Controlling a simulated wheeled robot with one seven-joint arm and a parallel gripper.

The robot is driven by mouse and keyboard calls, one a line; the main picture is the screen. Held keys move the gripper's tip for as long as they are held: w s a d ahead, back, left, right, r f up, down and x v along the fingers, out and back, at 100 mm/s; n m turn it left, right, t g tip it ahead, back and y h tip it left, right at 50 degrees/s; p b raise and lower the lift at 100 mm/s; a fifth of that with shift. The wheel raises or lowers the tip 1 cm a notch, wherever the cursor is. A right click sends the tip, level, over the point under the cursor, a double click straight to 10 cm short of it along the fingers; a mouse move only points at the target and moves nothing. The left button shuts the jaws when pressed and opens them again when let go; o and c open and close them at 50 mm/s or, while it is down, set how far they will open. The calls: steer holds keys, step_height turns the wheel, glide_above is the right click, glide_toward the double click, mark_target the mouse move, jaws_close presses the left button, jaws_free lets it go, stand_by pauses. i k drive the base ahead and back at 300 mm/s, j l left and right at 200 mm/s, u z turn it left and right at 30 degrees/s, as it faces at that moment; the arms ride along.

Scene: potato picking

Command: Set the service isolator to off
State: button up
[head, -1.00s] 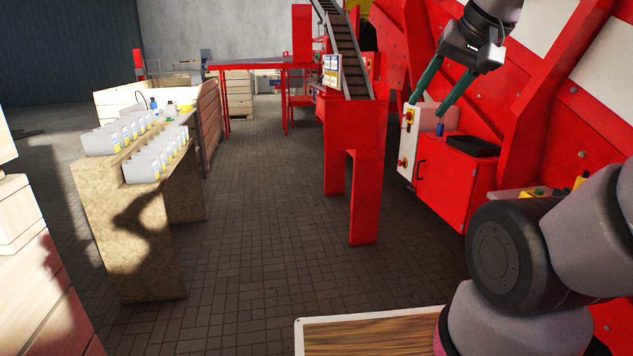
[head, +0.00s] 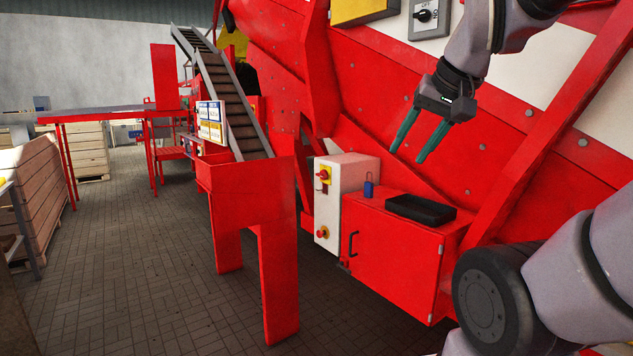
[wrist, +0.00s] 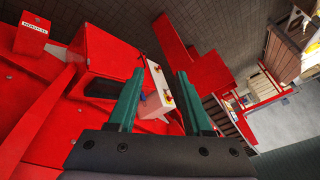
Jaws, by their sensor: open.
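A white control box (head: 343,195) stands against the red machine, left of a red cabinet. Its left face carries an upper red switch on a yellow plate (head: 324,175) and a lower red knob on yellow (head: 323,233). A grey box with a black rotary knob (head: 424,15) is at the top of the head view. No readable label shows which is the service isolator. My gripper (head: 407,156) is open and empty, pointing down above the cabinet, right of and apart from the white box. In the wrist view, the white box (wrist: 155,85) shows between the fingers.
A blue padlock-like item (head: 369,189) and a black tray (head: 420,209) sit on the red cabinet (head: 390,255). A red stand (head: 265,220) under the conveyor (head: 232,95) is left of the white box. Paved floor (head: 130,270) is clear farther left.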

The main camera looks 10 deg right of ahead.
mark_target(323, 174)
steer(key=i+j, duration=0.1)
steer(key=i+j+u, duration=0.15)
steer(key=i+u, duration=0.25)
steer(key=i, duration=0.15)
steer(key=i+u, duration=0.4)
steer(key=i, duration=0.15)
